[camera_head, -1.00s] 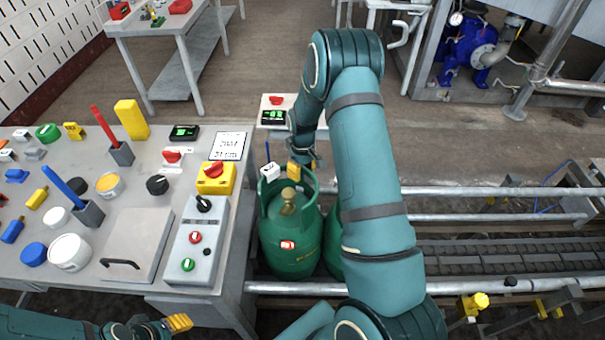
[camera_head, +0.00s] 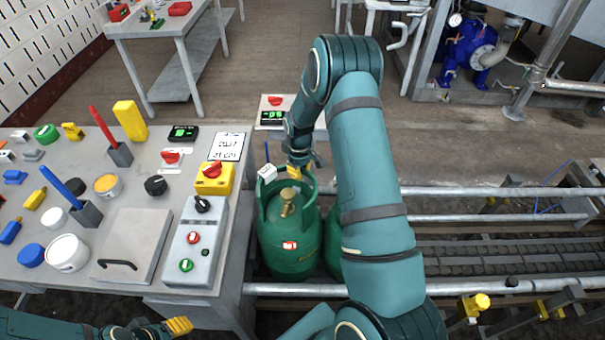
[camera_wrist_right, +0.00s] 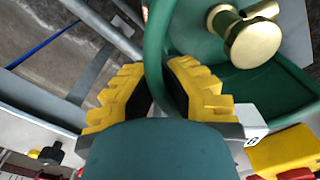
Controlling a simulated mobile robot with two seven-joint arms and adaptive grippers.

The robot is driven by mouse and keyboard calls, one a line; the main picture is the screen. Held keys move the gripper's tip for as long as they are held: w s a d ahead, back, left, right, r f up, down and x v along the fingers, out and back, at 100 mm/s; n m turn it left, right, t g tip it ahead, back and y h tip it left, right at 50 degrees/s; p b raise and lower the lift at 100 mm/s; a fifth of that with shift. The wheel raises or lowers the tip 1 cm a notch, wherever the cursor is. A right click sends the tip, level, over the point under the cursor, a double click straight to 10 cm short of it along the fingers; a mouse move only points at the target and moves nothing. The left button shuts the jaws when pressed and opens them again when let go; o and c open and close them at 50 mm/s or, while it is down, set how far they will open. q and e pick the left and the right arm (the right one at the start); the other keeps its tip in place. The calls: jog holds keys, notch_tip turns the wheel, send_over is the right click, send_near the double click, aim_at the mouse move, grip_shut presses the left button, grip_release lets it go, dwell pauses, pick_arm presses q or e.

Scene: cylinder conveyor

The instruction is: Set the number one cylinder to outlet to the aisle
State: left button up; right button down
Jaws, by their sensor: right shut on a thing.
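A green gas cylinder (camera_head: 290,255) with a brass valve (camera_head: 288,200) and a red-and-white mark stands upright at the conveyor's left end, beside the grey bench. My right gripper (camera_head: 297,172) is at its top collar. In the right wrist view, the yellow-padded fingers (camera_wrist_right: 158,80) are shut on the green collar (camera_wrist_right: 154,50), with the brass valve (camera_wrist_right: 252,40) to the right. A second green cylinder (camera_head: 332,243) is mostly hidden behind my right arm. My left gripper (camera_head: 165,328) is low at the left; its opening cannot be made out.
The conveyor (camera_head: 490,257) runs right between metal rails (camera_head: 480,191). A scale display (camera_head: 271,117) stands behind the cylinder. Blue pump (camera_head: 470,48) at back right.

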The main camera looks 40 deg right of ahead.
jog(key=w+a+n, duration=0.1)
jog(key=w+n, duration=0.1)
jog(key=shift+a+n, duration=0.4)
jog(key=shift+f, duration=0.1)
jog(key=c, duration=1)
grip_release()
jog(key=shift+d, duration=0.1)
notch_tip(320, 180, up, 12)
jog(key=shift+r, duration=0.1)
jog(key=shift+s, duration=0.1)
